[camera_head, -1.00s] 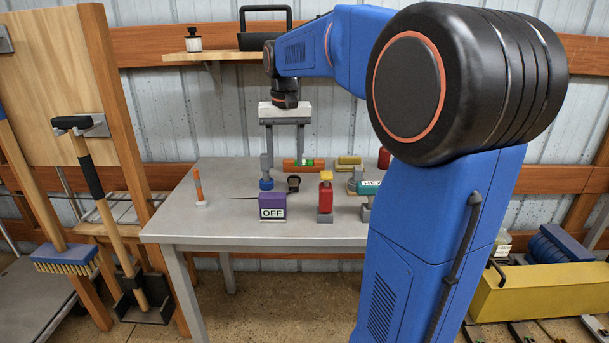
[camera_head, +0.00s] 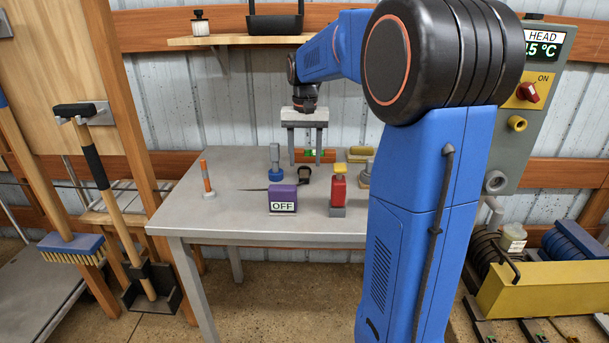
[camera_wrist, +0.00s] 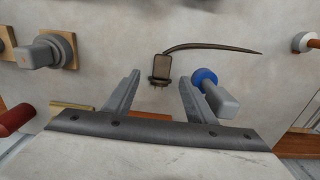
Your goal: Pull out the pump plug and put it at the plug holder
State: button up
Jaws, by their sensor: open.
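My gripper (camera_head: 305,160) is open and empty, pointing down over the back of the table. That piece also shows dark in the head view (camera_head: 304,173). A grey-handled piece with a blue collar (camera_head: 275,166) stands left of the gripper and also shows in the wrist view (camera_wrist: 214,92), beside a finger. I cannot tell for sure which piece is the pump plug, nor identify the plug holder.
The grey table (camera_head: 220,215) also bears a purple OFF box (camera_head: 283,192), an orange-and-white post (camera_head: 206,177) and a red piece with a yellow top (camera_head: 338,190). A control panel (camera_head: 530,110) stands at right. My arm hides the table's right side. The front left tabletop is clear.

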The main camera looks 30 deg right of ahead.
aim_at(304, 170)
notch_tip(304, 170, down, 5)
jog(key=shift+w+r, duration=0.1)
jog(key=shift+w, duration=0.05)
jog(key=c, duration=1)
jog(key=shift+c, duration=0.2)
